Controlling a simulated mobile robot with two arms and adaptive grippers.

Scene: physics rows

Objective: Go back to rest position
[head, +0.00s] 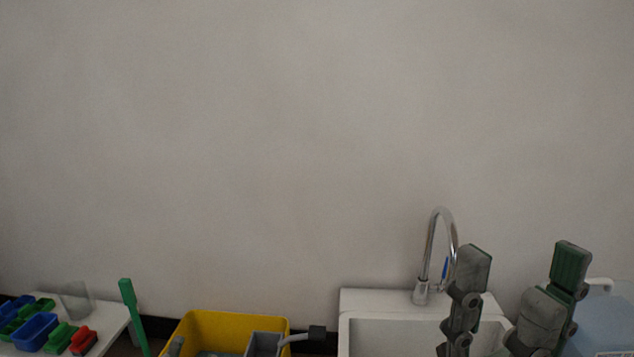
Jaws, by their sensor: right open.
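My right gripper (521,258) stands at the lower right in the head view, pointing up. Its two dark, green-edged fingers are spread wide apart with nothing between them. It is in front of the white sink (377,300) and hides part of its right side. My left gripper is not in view.
A chrome faucet (430,250) rises behind the right gripper's left finger. A blue translucent container (605,325) is at the right edge. A yellow bin (215,325) holds grey items. A green-handled tool (130,300) leans beside a white table with blue, green and red bins (37,330).

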